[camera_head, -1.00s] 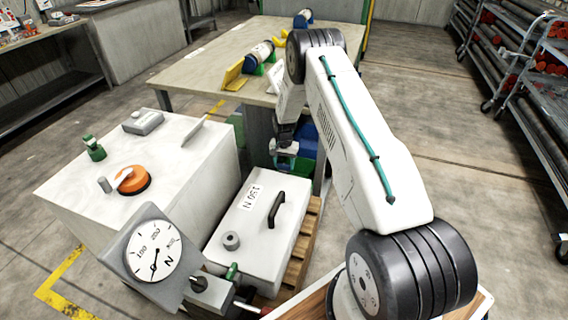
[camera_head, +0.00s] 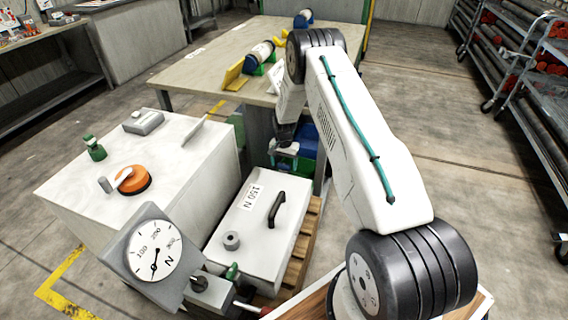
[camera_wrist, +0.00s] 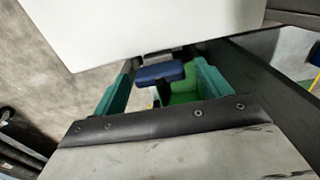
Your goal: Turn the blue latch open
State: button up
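A blue piece (camera_wrist: 160,73) on a short grey stem shows in the middle of the wrist view. It looks like a latch handle, but I cannot be sure. Two teal-green pieces flank it, one on each side, and a brighter green surface lies behind. I cannot tell whether these teal pieces are fingers or part of a bin. In the head view my gripper (camera_head: 285,148) hangs between the white 150 N box and the table, low beside the table's front. Its fingertips are too small to read there. No contact with the blue piece can be made out.
The white 150 N box (camera_head: 258,225) with a black handle stands on a pallet. A dial gauge (camera_head: 155,252) is in front of it. The beige table (camera_head: 215,65) is behind.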

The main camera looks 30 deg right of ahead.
aim_at(284, 164)
jog(key=shift+r, duration=3.9)
jog(key=shift+s, duration=0.15)
jog(key=s+a+n+g, duration=0.2)
jog(key=s, duration=0.3)
jog(key=s+a+r+n, duration=0.2)
jog(key=s+a+r, duration=0.3)
jog(key=r, duration=0.4)
jog(key=s+a+r+n+g, duration=0.1)
jog(key=s+a+r, duration=0.2)
jog(key=s+r, duration=0.6)
jog(key=s+a+r+n, duration=0.2)
jog(key=s+a+r, duration=0.25)
jog(key=r, duration=0.55)
jog(key=s+a+r+n+t, duration=0.1)
jog(key=s+a+r, duration=0.1)
jog(key=s+r, duration=0.2)
jog(key=s+a+r+n+t, duration=0.1)
jog(key=s+a+r+t, duration=0.1)
jog(key=s, duration=0.8)
jog(key=s+a+r+n+t, duration=0.1)
jog(key=s+a+r, duration=0.2)
jog(key=s+r, duration=0.4)
jog(key=shift+s+a+n, duration=0.3)
